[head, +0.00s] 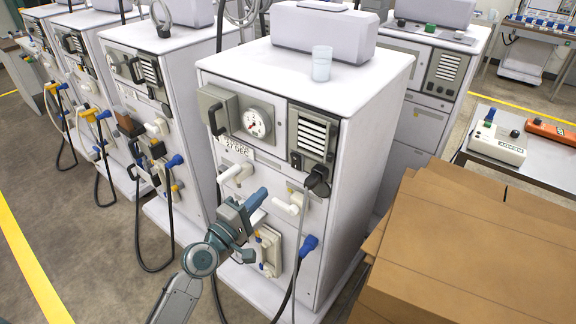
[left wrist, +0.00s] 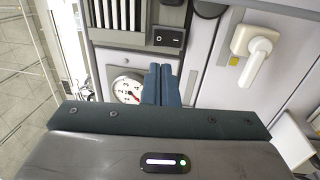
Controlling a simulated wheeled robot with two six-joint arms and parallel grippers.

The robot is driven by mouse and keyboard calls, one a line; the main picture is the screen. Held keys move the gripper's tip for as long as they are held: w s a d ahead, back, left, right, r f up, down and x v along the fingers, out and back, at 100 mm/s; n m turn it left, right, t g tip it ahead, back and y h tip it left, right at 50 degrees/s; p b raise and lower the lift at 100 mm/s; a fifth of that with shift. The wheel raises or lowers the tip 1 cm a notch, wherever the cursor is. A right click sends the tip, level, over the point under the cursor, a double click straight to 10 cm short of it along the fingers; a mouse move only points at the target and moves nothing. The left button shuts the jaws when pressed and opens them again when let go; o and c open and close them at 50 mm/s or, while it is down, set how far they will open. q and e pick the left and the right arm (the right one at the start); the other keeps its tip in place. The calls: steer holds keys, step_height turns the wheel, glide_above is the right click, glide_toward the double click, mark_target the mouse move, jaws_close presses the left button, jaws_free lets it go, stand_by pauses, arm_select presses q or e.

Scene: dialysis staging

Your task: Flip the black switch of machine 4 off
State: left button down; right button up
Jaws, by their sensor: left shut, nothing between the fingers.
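A white machine (head: 362,160) with a gauge and a vent panel stands closest in the head view; no number on it is readable. A black switch (head: 296,160) sits below the vent slats at the panel's lower left. The switch also shows in the left wrist view (left wrist: 168,38), just beyond the fingertips; its position is hard to tell. My left gripper (head: 262,194) is shut and empty in front of the machine, below and left of the switch. It also shows in the left wrist view (left wrist: 158,68), apart from the switch in the picture. My right gripper is out of view.
White handles (head: 235,175), a black connector (head: 318,182) and a blue-ended hose (head: 307,245) stick out from the front. A cup (head: 322,64) stands on top. More machines line the left. Cardboard boxes (head: 480,250) fill the lower right. Floor is clear at left.

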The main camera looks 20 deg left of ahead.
mark_target(295, 159)
arm_select(q)
steer(key=p+x, duration=0.3)
steer(key=x, duration=0.8)
steer(key=shift+w+r, duration=0.1)
steer(key=shift+w+d, duration=0.15)
steer(key=shift+w, duration=0.25)
steer(key=shift+w+r, duration=0.1)
steer(key=shift+w, duration=0.1)
steer(key=shift+s, duration=0.1)
